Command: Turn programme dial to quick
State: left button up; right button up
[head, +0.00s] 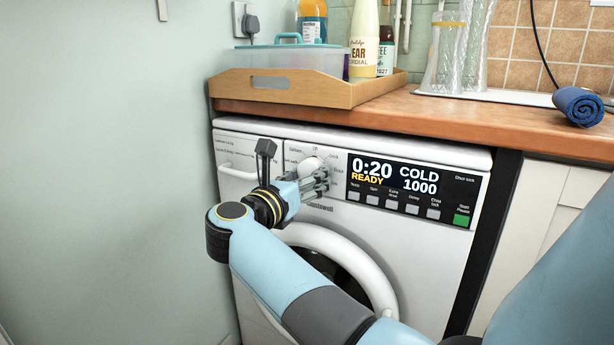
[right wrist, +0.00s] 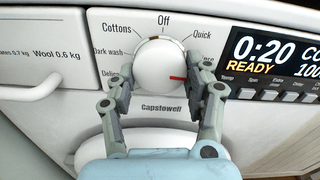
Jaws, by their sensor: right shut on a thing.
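The programme dial (right wrist: 158,62) is a round white knob on the washing machine's front panel. Around it I read Off at the top, Quick at upper right, Cottons at upper left and Dark wash at left. A red mark on the dial points right, below Quick, near a partly hidden label. A brown mark shows at its top edge. My right gripper (right wrist: 164,98) is shut on the dial, one finger on each side. In the head view the dial (head: 311,164) is partly covered by the right gripper (head: 322,181). My left gripper is out of view.
The display (head: 400,177) reads 0:20, READY, COLD, 1000, with buttons and a green start button (head: 461,219) below. A drawer handle (right wrist: 30,88) is left of the dial. The round door (head: 330,245) is below. A wooden tray (head: 300,87) stands on the worktop above.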

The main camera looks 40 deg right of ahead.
jog(key=n+p, duration=0.1)
jog(key=n, duration=0.1)
jog(key=n+p, duration=0.2)
jog(key=shift+r+n, duration=0.2)
jog(key=shift+n, duration=0.2)
pick_arm(q)
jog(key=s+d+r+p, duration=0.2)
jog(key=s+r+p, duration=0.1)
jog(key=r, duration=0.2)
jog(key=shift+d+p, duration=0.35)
jog(key=shift+p, duration=0.05)
pick_arm(e)
jog(key=n, duration=0.5)
jog(key=shift+s+f+n, duration=0.1)
jog(key=shift+s+n, duration=0.05)
jog(key=shift+n, duration=0.25)
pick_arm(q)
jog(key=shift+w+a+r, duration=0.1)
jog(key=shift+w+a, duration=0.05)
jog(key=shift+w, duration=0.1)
